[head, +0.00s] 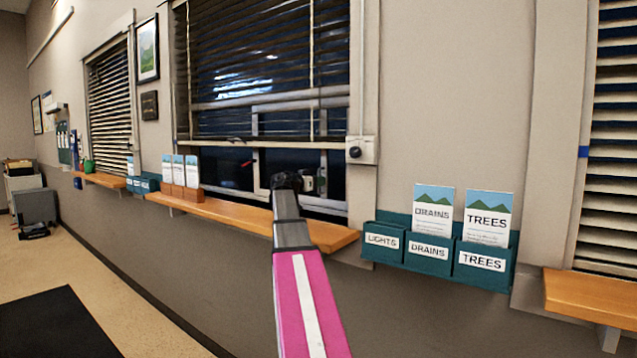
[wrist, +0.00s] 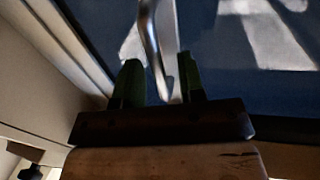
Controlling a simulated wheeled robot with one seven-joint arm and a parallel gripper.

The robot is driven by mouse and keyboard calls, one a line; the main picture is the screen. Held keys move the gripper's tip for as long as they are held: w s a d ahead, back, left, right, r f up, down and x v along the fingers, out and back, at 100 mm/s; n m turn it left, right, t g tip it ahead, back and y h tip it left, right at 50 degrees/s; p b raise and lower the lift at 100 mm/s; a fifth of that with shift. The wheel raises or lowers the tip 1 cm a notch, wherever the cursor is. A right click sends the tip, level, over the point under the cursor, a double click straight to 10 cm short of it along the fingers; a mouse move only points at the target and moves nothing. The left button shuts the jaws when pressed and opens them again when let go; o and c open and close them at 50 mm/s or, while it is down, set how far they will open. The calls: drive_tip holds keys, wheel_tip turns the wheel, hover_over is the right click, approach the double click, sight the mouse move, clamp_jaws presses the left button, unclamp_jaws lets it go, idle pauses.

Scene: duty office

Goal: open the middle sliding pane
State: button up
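The middle window's pane (head: 280,160) is dark glass in a pale frame, partly covered by half-raised blinds. My gripper (head: 309,182) is at the lower right part of this window, just above the wooden sill. In the wrist view, the dark glass (wrist: 235,85) fills the upper right. A curved metal handle (wrist: 152,45) comes down between the two dark green fingers of my gripper (wrist: 160,84). The fingers stand apart, with a gap on the handle's left side; whether the right finger touches it is unclear. The handle is hard to make out in the head view.
The wooden sill (head: 240,212) runs under the window, with leaflet holders (head: 180,182) on its left part. A teal leaflet rack (head: 440,250) hangs on the wall to the right. Blinds (head: 265,65) hang over the upper window. The floor at left is open, with a dark mat (head: 55,325).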

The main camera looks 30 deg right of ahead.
sight(275, 174)
drive_tip(key=shift+d, duration=0.4)
clamp_jaws()
drive_tip(key=w+a, duration=0.3)
drive_tip(key=w, duration=0.5)
drive_tip(key=w+a, duration=0.4)
drive_tip(key=w, duration=0.5)
drive_tip(key=w+a, duration=0.4)
drive_tip(key=w, duration=0.5)
drive_tip(key=shift+w, duration=0.25)
unclamp_jaws()
